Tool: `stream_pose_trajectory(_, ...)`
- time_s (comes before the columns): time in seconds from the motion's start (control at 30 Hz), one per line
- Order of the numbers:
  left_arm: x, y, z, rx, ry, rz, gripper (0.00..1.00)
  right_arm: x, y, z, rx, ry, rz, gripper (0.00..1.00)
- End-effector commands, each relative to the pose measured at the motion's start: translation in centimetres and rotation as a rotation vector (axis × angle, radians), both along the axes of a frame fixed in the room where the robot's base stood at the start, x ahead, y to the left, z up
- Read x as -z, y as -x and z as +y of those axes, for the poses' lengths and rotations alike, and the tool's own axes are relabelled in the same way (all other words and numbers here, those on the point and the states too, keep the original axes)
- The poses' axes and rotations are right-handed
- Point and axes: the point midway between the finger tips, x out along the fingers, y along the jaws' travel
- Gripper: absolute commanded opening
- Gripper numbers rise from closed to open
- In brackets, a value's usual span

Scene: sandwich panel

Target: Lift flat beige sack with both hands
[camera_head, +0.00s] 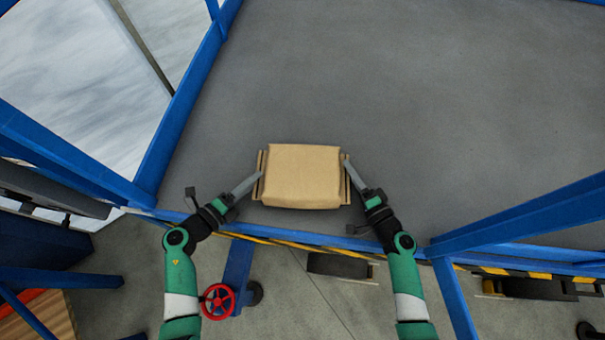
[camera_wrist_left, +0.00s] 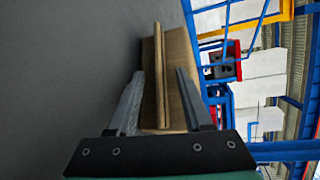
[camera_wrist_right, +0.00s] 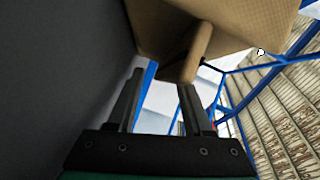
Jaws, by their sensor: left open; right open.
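A flat beige sack (camera_head: 303,176) lies on the grey surface, with narrow raised strips along its left and right sides. My left gripper (camera_head: 259,176) is open at the sack's left side. In the left wrist view, the sack's edge strip (camera_wrist_left: 159,60) shows between the two parted fingers (camera_wrist_left: 159,74). My right gripper (camera_head: 347,168) is open at the right side. In the right wrist view, the sack (camera_wrist_right: 175,25) spans the top, and its strip's end is by the right-hand finger of that gripper (camera_wrist_right: 160,78). I cannot tell whether any finger touches.
The grey surface (camera_head: 400,90) is clear beyond and beside the sack. Blue frame beams (camera_head: 185,110) border it at left, and another beam (camera_head: 530,215) runs at lower right. A yellow-black striped edge (camera_head: 285,243) and a red handwheel (camera_head: 217,301) are at the front.

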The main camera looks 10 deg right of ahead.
Motion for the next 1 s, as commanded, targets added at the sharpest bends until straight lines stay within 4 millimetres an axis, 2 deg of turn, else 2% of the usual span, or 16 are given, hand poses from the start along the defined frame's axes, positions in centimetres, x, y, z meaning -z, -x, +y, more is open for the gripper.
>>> stream_pose_trajectory(0.27, 0.02, -0.1, -0.13, 0.0, 0.0, 0.0, 0.5, 0.01, -0.15, 0.04, 0.001, 0.001, -0.001, 0.51)
stream_pose_trajectory(0.5, 0.01, -0.09, -0.11, 0.0, 0.0, 0.0, 0.09, 0.0, -0.13, 0.02, 0.001, 0.001, -0.001, 0.09)
stream_pose_trajectory(0.57, 0.01, -0.09, -0.11, 0.0, 0.001, -0.001, 0.0, 0.0, -0.13, 0.02, 0.001, 0.001, -0.001, 0.0)
stream_pose_trajectory(1.0, -0.03, -0.1, -0.11, 0.0, 0.001, -0.001, 0.0, 0.0, -0.12, 0.01, 0.001, 0.002, -0.001, 0.0)
